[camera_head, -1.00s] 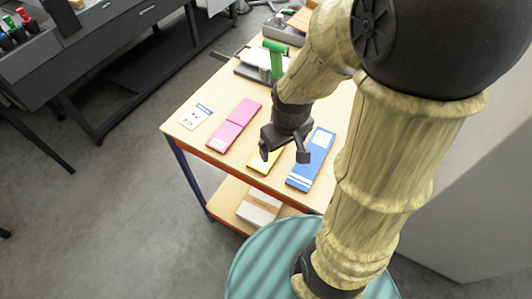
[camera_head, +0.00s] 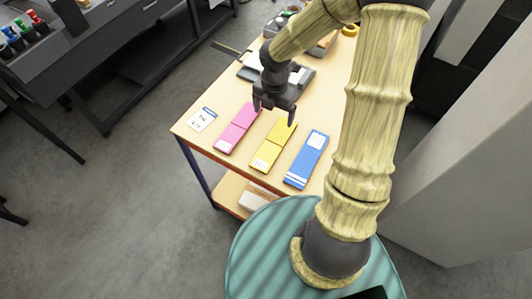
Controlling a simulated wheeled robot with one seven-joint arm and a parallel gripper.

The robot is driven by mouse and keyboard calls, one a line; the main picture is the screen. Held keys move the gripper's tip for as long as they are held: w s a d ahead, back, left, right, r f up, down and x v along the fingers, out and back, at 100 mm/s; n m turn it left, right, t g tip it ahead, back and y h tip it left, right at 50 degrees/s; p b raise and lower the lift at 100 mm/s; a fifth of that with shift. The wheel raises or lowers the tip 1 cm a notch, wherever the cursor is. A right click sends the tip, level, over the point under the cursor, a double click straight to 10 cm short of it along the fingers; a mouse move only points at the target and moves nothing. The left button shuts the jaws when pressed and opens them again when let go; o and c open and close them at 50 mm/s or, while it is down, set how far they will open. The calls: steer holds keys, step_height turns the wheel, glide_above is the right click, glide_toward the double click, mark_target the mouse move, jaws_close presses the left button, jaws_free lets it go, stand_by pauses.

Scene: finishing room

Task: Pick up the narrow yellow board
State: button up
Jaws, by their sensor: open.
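The narrow yellow board (camera_head: 272,146) lies flat on the wooden table, between a pink board (camera_head: 237,128) on its left and a blue board (camera_head: 307,160) on its right. A pale label is on its near end. My gripper (camera_head: 274,112) is open and empty, fingers pointing down. In the picture it is just over the far end of the yellow board, hiding a little of it. The fingers appear to be above the board; the exact height cannot be told.
A white card (camera_head: 202,119) lies at the table's left corner. A dark device (camera_head: 302,77) stands behind my gripper. A box (camera_head: 257,196) sits on the lower shelf. The table's (camera_head: 228,164) near edge runs close to the boards. A grey cabinet (camera_head: 465,180) stands at right.

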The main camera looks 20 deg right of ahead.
steer(key=shift+f, duration=0.15)
glide_above(271, 148)
steer(key=f, duration=1.2)
steer(key=shift+w+d, duration=0.15)
steer(key=shift+d, duration=0.05)
steer(key=shift+s+a+f, duration=0.1)
steer(key=shift+a+f, duration=0.05)
steer(key=shift+f, duration=1.15)
steer(key=shift+s+a+f, duration=0.1)
steer(key=shift+f, duration=1.2)
steer(key=c, duration=1.1)
steer(key=shift+r, duration=0.1)
